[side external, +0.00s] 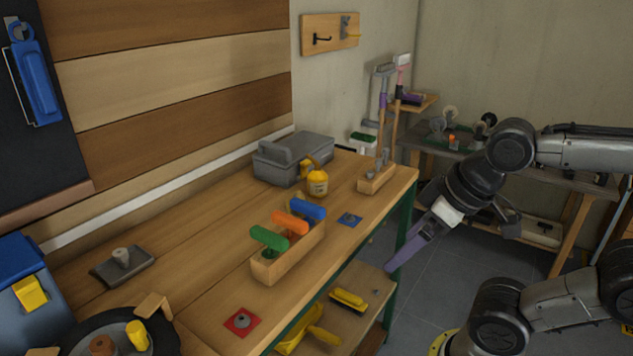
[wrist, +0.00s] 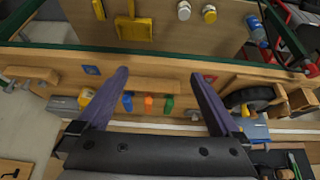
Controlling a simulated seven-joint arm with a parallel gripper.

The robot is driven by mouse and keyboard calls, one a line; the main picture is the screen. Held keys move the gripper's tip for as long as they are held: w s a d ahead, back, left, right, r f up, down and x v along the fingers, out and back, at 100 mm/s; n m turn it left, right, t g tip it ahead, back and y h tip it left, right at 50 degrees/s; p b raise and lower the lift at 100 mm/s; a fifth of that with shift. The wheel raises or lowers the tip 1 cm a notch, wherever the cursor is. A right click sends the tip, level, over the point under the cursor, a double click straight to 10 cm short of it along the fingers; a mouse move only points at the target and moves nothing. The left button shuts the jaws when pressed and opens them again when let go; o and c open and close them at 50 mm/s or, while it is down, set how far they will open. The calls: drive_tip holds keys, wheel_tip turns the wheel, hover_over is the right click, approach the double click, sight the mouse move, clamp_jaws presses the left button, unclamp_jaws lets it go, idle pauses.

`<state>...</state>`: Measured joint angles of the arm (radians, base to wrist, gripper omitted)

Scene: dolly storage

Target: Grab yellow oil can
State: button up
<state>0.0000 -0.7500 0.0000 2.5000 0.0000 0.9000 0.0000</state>
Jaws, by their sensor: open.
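The yellow oil can (side external: 317,182) stands upright on the wooden workbench (side external: 200,225), in front of a grey toolbox (side external: 292,157). In the wrist view a small yellow shape that looks like the can (wrist: 86,97) shows left of my left finger, partly unclear. My gripper (wrist: 160,74) is open with its two purple fingers wide apart and nothing between them. In the side view a purple finger (side external: 413,245) hangs off the bench's right end, well apart from the can.
A wooden holder (side external: 290,252) with green, orange and blue handles stands near the can. A wooden rack (side external: 377,179) with upright tools is to its right. Blue (side external: 350,219) and red (side external: 242,321) pads lie on the bench. A lower shelf (side external: 365,285) holds yellow items.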

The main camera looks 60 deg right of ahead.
drive_tip(key=w+d+r+m+t+h, duration=0.1)
drive_tip(key=w+d+r+m, duration=0.3)
drive_tip(key=w+r, duration=0.6)
drive_tip(key=m+g+h, duration=0.3)
drive_tip(key=m, duration=0.3)
hover_over(318, 175)
drive_tip(key=s+a, duration=0.2)
drive_tip(key=a, duration=0.4)
wheel_tip(318, 175, down, 6)
drive_tip(key=shift+m+g, duration=0.4)
drive_tip(key=shift+g, duration=0.1)
drive_tip(key=x, duration=0.4)
drive_tip(key=s+x, duration=0.1)
drive_tip(key=x, duration=0.3)
drive_tip(key=d+x, duration=0.1)
drive_tip(key=x, duration=0.4)
drive_tip(key=shift+s, duration=0.2)
drive_tip(key=shift+x, duration=3.05)
drive_tip(key=shift+w+a+r, duration=0.1)
drive_tip(key=shift+r, duration=0.05)
drive_tip(key=c, duration=1.5)
